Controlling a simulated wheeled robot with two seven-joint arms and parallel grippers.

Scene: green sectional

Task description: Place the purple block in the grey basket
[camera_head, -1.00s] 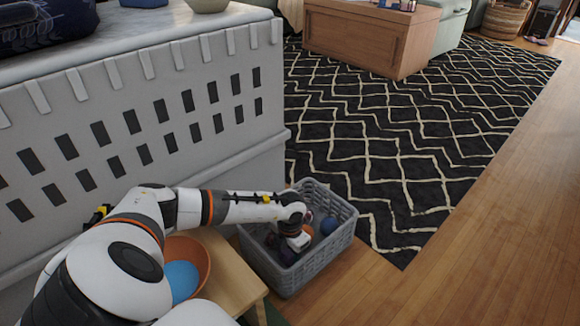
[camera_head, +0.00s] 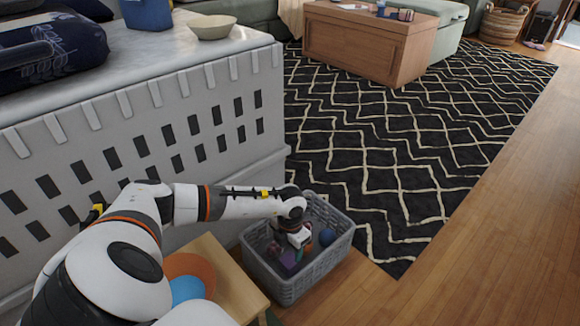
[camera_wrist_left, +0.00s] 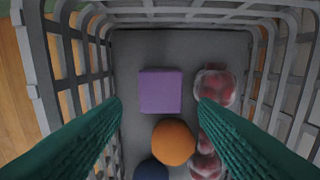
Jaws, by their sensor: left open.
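The purple block (camera_wrist_left: 160,91) lies on the floor of the grey basket (camera_wrist_left: 215,48) in the left wrist view. In the head view, a purple patch (camera_head: 288,258) shows inside the basket (camera_head: 288,289), below my left gripper (camera_head: 296,248). My left gripper also shows in the left wrist view (camera_wrist_left: 158,105); its two teal fingers are spread wide, with nothing gripped. They point down into the basket, one on each side of the block's line, with gaps. My right gripper is not in view.
Inside the basket, an orange ball (camera_wrist_left: 173,142) lies close to the block, with a dark blue ball (camera_wrist_left: 152,170) and reddish clear-wrapped items (camera_wrist_left: 214,87) nearby. A white slatted cabinet (camera_head: 150,130) is behind my arm.

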